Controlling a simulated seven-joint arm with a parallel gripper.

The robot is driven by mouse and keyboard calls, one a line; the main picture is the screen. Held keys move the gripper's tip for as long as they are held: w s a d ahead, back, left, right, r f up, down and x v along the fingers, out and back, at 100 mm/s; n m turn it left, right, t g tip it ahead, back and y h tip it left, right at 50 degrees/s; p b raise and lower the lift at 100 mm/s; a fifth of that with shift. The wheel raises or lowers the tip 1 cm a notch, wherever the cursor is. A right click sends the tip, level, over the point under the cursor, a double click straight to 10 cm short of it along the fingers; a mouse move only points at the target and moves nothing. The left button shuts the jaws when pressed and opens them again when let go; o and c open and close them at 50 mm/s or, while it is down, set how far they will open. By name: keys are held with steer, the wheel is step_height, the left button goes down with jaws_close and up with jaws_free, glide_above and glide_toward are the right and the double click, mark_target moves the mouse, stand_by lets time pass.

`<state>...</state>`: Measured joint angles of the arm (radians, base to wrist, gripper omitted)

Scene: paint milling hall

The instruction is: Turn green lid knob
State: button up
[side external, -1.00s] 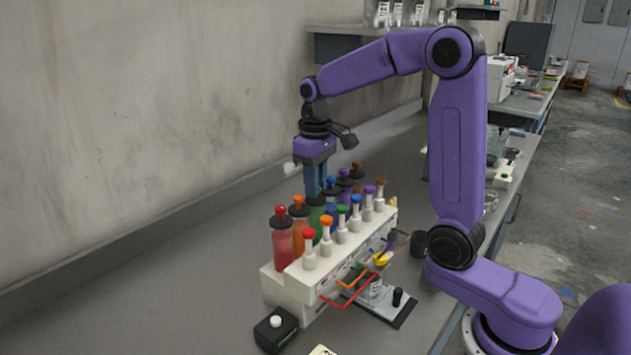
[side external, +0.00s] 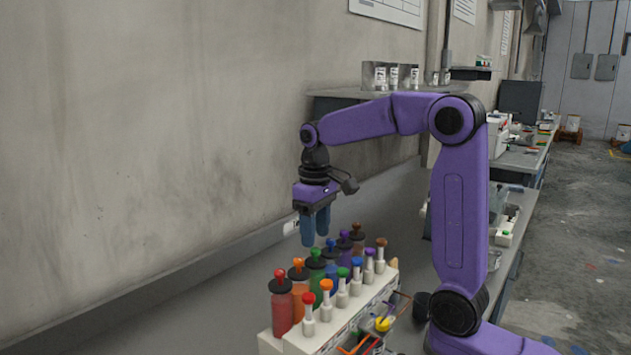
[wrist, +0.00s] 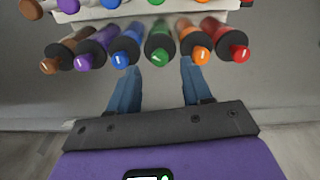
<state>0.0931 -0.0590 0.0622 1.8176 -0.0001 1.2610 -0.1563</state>
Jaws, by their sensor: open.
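The green bottle (side external: 317,289) stands in the back row of bottles, with a black lid topped by a green knob (side external: 316,252). In the wrist view the green knob (wrist: 159,59) shows between the two blue fingers, slightly nearer the left one. My gripper (side external: 315,232) is open and empty, pointing down just above the green knob in the side view. It also shows in the wrist view (wrist: 158,68). I see no contact between the fingers and the knob. A smaller white vial with a green cap (side external: 342,272) stands in the front row.
Orange (side external: 298,263) and blue (side external: 331,243) knobs flank the green one closely. Red, purple and brown knobs stand further along the row. The bottles sit in a white rack (side external: 390,277) on a grey bench. The wall (side external: 150,150) is behind.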

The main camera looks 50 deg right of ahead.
step_height(320, 180, up, 14)
stand_by(0.5)
steer(key=shift+f, duration=0.1)
steer(key=n, duration=0.6)
glide_toward(315, 249)
step_height(315, 249, down, 9)
stand_by(0.8)
jaws_close()
